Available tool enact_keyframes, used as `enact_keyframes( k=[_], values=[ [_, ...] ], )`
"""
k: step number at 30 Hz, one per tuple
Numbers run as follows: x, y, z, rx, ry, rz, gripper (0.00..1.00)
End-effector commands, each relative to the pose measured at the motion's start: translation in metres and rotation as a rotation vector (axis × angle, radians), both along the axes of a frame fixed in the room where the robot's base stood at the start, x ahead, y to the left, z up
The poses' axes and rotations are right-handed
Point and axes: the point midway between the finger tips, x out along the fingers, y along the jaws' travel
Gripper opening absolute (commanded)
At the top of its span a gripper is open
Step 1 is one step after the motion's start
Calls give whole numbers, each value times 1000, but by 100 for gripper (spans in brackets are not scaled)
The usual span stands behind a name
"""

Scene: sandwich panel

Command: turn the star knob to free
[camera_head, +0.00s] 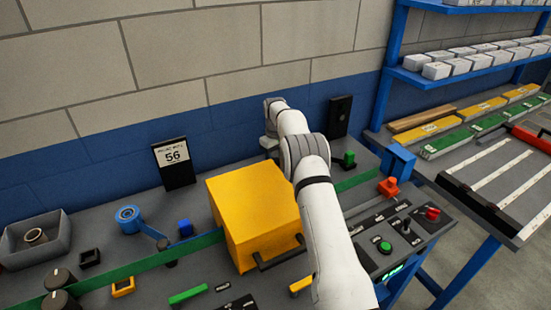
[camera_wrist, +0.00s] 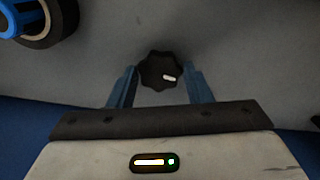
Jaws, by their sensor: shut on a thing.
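The star knob (camera_wrist: 155,67) is black with a lobed rim and a short white mark on its face. In the wrist view the mark points to the right and slightly down. My gripper (camera_wrist: 162,73) has its two blue fingers on either side of the knob, shut on it. No label for the knob's positions is readable. In the head view I cannot make out the knob or my fingers; my white arm and the yellow box (camera_head: 252,215) are in front of that area.
A blue and black round part (camera_wrist: 35,18) is at the upper left of the wrist view. In the head view, a 56 sign (camera_head: 175,160), a blue-wheeled lever (camera_head: 130,214) and a grey bin (camera_head: 35,245) stand to the left. A control box (camera_head: 400,238) with buttons is to the right.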

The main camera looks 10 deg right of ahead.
Motion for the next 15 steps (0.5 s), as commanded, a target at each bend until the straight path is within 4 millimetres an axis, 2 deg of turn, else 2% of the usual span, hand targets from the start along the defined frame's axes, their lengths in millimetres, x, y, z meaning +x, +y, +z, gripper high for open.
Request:
enact_keyframes(
  k=[6,15],
  values=[
    [0,0,1,-1,-3,99,22],
    [1,0,1,0,-3,151,22]
  ],
)
